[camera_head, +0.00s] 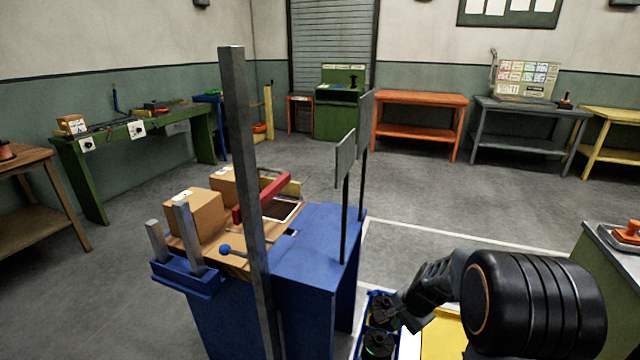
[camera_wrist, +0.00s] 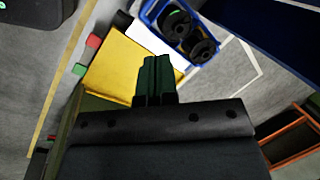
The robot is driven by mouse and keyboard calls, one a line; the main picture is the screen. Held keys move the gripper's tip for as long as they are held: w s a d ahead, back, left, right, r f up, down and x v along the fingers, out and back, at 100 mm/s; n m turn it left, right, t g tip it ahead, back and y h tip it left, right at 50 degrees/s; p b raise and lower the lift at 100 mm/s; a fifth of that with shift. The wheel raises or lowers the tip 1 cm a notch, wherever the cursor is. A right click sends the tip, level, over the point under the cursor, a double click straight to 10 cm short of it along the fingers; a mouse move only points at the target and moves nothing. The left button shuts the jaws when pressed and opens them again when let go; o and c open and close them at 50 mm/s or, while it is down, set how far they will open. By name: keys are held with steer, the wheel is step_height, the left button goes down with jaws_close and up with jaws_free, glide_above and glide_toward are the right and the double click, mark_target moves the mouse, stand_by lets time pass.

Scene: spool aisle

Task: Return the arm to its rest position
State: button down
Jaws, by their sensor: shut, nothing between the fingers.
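My gripper (camera_wrist: 157,78) shows in the wrist view, with its two dark fingers together and nothing between them. It hangs over a yellow panel (camera_wrist: 115,66), apart from the blue bin (camera_wrist: 222,68) beyond. In the head view my black arm reaches in from the lower right and bends down to the left, over the yellow surface (camera_head: 440,342). I cannot make out the fingertips there.
The blue bin (camera_head: 358,350) holds black spools (camera_head: 379,343). A blue workstation (camera_head: 318,260) with boxes and a tall grey post (camera_head: 245,180) stands left of my arm. A green cabinet (camera_head: 612,285) is at the right. Open floor lies behind, before the orange table (camera_head: 420,98).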

steer(key=s+a+r+n+h+p, duration=0.1)
steer(key=s+r+n+p, duration=0.3)
steer(key=r, duration=0.6)
steer(key=s+a+r+n+t+p, duration=0.1)
steer(key=s+r+n+p, duration=0.2)
steer(key=r, duration=0.8)
steer(key=s+a+r+n+h+p, duration=0.1)
steer(key=s+a+r+n+p, duration=0.1)
steer(key=s+r+n+p, duration=0.2)
steer(key=s+r+p, duration=0.3)
steer(key=s+r, duration=0.2)
steer(key=r, duration=0.1)
steer(key=shift+r+n+t+h, duration=0.2)
steer(key=shift+n+t+h, duration=0.1)
steer(key=shift+t, duration=0.1)
steer(key=shift+a, duration=0.15)
